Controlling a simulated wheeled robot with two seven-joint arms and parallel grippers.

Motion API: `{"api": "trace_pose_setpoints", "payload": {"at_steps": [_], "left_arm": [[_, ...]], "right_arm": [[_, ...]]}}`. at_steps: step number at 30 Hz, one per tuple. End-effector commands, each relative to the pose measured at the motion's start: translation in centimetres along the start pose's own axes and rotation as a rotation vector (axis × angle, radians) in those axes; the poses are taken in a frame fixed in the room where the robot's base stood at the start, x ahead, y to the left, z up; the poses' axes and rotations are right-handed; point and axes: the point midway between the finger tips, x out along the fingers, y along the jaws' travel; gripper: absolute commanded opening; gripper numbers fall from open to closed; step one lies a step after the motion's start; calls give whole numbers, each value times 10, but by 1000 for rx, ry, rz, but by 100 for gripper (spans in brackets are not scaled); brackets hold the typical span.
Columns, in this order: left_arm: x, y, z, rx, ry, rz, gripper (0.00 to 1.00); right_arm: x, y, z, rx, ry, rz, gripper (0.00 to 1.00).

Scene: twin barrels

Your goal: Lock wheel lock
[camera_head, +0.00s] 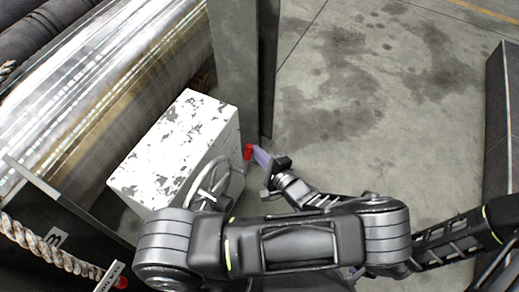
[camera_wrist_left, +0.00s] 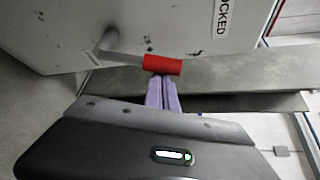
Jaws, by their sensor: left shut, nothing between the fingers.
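The lock lever's red grip (camera_head: 248,152) sticks out from the side of a white, paint-worn box (camera_head: 178,140). In the left wrist view, the red grip (camera_wrist_left: 163,65) sits on the end of a grey lever (camera_wrist_left: 118,54) that comes out of the box face. A spoked handwheel (camera_head: 212,178) is on the near side of the box, partly hidden by my arm. My left gripper (camera_head: 261,157) has purple fingers, shut and empty. Their tips (camera_wrist_left: 160,80) are right at the red grip; I cannot tell whether they touch it. My right gripper is not in view.
A label reading "LOCKED" (camera_wrist_left: 221,18) is on the box face. A grey post (camera_head: 235,70) stands behind the box, and a large shiny cylinder (camera_head: 110,80) lies to its left. A rope (camera_head: 50,250) hangs at lower left.

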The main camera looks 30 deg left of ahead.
Motion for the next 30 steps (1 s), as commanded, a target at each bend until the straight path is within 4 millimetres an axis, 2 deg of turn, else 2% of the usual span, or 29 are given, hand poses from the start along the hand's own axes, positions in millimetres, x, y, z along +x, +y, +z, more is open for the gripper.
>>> {"api": "trace_pose_setpoints", "payload": {"at_steps": [3, 12, 30], "left_arm": [[-5, -3, 12, 3, -5, 0, 0], [-14, 2, 27, 4, -4, 2, 0], [-18, 8, 35, 7, -8, 7, 0]], "right_arm": [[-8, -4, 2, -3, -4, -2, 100], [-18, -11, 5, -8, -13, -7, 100], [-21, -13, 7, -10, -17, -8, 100]]}}
